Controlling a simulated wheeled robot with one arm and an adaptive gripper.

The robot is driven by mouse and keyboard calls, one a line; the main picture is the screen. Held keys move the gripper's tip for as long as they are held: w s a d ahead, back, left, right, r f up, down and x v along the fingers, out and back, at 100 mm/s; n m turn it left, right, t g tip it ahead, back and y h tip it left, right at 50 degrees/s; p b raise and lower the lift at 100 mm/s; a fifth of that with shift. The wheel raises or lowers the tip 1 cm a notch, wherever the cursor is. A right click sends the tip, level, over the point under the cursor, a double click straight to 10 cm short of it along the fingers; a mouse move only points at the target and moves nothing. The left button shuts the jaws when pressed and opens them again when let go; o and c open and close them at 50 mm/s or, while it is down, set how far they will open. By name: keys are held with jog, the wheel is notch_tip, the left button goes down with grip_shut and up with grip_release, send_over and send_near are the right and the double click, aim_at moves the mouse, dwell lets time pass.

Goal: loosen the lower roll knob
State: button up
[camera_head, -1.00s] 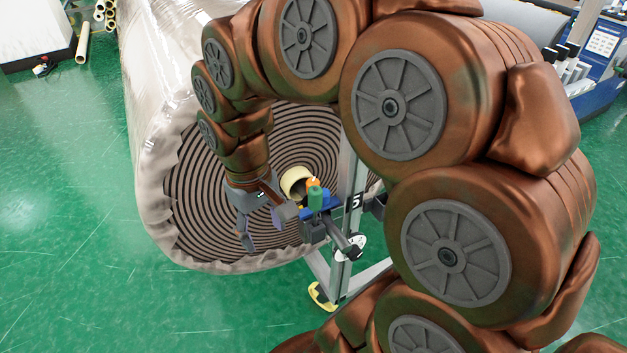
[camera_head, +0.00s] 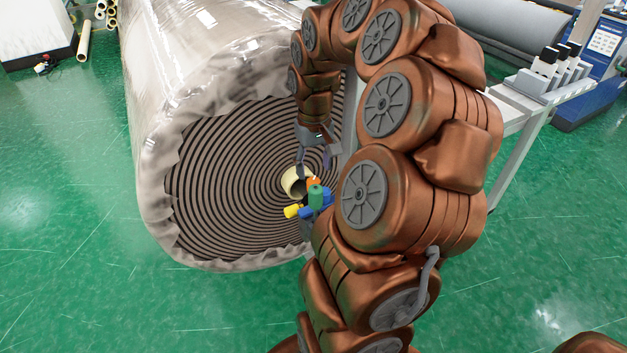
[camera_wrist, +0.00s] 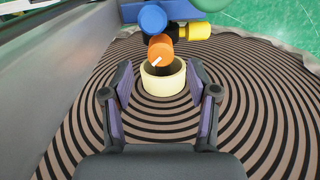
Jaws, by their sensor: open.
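A cluster of coloured knobs sits by the end of a large wrapped roll (camera_head: 215,190). In the head view I see an orange knob (camera_head: 313,182), a green knob (camera_head: 316,198), blue parts (camera_head: 322,210) and a yellow knob (camera_head: 292,211). The wrist view shows the orange knob (camera_wrist: 160,50) over the cream core (camera_wrist: 163,80), with the blue knob (camera_wrist: 153,18) and yellow knob (camera_wrist: 197,31) beyond. I cannot tell which is the lower roll knob. My gripper (camera_wrist: 168,84) is open and empty, its fingers either side of the core in the picture, short of the orange knob.
A grey upright (camera_wrist: 50,80) runs along the left of the wrist view, close to my gripper. A machine frame (camera_head: 525,110) stands at the right. The green floor (camera_head: 70,180) is clear left of the roll.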

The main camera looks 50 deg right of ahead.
aim_at(314, 180)
notch_tip(314, 180, down, 5)
jog(key=shift+f, duration=0.15)
grip_shut()
dwell(0.6)
jog(key=shift+n, duration=0.4)
jog(key=shift+n+b, duration=0.4)
jog(key=shift+n, duration=2.3)
